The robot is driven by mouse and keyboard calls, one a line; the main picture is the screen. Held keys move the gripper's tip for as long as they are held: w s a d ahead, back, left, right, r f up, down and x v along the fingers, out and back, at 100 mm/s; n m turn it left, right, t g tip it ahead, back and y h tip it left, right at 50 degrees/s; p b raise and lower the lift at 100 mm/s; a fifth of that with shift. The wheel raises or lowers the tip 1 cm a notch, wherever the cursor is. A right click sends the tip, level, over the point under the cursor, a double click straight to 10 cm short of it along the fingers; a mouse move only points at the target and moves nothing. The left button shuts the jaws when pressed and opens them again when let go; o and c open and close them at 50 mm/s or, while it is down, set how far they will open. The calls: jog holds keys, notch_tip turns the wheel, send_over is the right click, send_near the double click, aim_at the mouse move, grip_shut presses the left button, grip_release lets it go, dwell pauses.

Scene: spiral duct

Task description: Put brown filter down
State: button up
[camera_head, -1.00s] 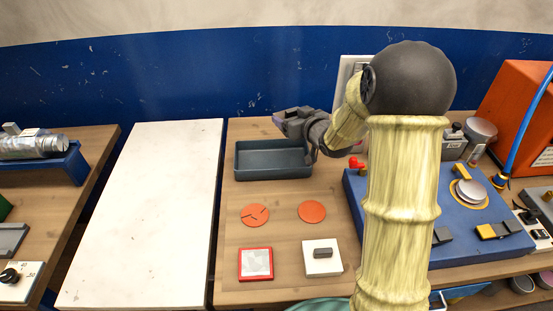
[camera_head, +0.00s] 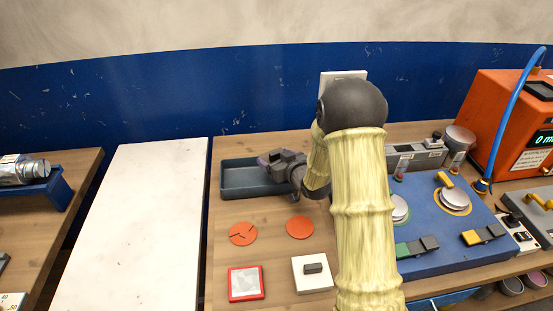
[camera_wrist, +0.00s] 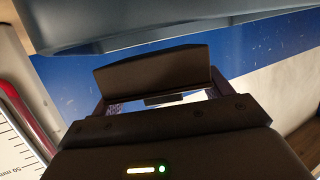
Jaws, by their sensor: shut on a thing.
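My gripper (camera_head: 268,160) is over the right part of the blue-grey tray (camera_head: 228,185) in the head view. In the wrist view a dark brown slab, which looks like the brown filter (camera_wrist: 150,68), spans the space between the fingers, and my gripper (camera_wrist: 160,98) is shut on it. In the head view the filter is hidden or too small to make out. The tray's blue-grey wall (camera_wrist: 90,38) crosses the top of the wrist view, apart from the slab in the picture.
Two orange discs (camera_head: 242,234) lie in front of the tray. A red-framed square (camera_head: 245,283) and a white plate with a grey handle (camera_head: 298,282) lie nearer. A blue fixture (camera_head: 440,235) stands right. A bare white board (camera_head: 130,230) is left.

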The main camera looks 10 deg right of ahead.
jog(key=shift+f, duration=0.2)
jog(key=shift+f+b, duration=0.35)
jog(key=shift+b, duration=0.05)
jog(key=shift+f, duration=0.1)
jog(key=o, duration=1)
jog(key=shift+o, duration=0.2)
